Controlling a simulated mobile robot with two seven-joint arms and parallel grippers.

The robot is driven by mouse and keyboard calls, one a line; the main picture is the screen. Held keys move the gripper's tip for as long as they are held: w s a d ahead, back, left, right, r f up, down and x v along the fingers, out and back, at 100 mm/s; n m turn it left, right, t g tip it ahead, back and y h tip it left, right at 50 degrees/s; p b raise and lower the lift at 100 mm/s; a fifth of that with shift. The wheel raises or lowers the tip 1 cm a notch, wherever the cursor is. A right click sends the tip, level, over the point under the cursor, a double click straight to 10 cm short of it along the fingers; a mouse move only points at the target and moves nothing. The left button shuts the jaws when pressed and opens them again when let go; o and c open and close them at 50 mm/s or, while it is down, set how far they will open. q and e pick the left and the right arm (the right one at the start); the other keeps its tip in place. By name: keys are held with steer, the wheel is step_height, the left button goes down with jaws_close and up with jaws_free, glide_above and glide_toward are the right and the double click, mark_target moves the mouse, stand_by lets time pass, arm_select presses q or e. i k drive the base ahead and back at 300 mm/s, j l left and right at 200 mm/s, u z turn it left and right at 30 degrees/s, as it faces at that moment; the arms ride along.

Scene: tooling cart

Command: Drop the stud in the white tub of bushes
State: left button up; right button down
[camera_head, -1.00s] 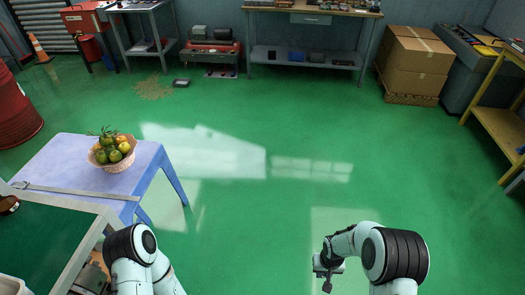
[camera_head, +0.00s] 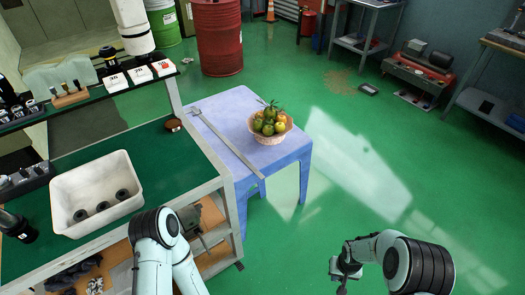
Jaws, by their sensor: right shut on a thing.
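The white tub (camera_head: 66,187) stands on the green top of the tooling cart (camera_head: 150,165) at the left. A few black ring-shaped bushes (camera_head: 103,207) lie on its floor. My right gripper (camera_head: 343,272) is over the green floor at the lower right, well away from the tub. It is shut on a small dark piece, seemingly the stud (camera_head: 341,289), which hangs below it near the picture's bottom edge. My left arm shows in front of the cart, but its gripper is not in view.
A blue-violet table (camera_head: 225,115) with a fruit basket (camera_head: 270,128) and a long metal bar stands right of the cart. A raised shelf with small boxes (camera_head: 140,75) runs behind the tub. Open floor lies to the right.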

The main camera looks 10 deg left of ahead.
mark_target(99, 193)
steer(key=u, duration=1.55)
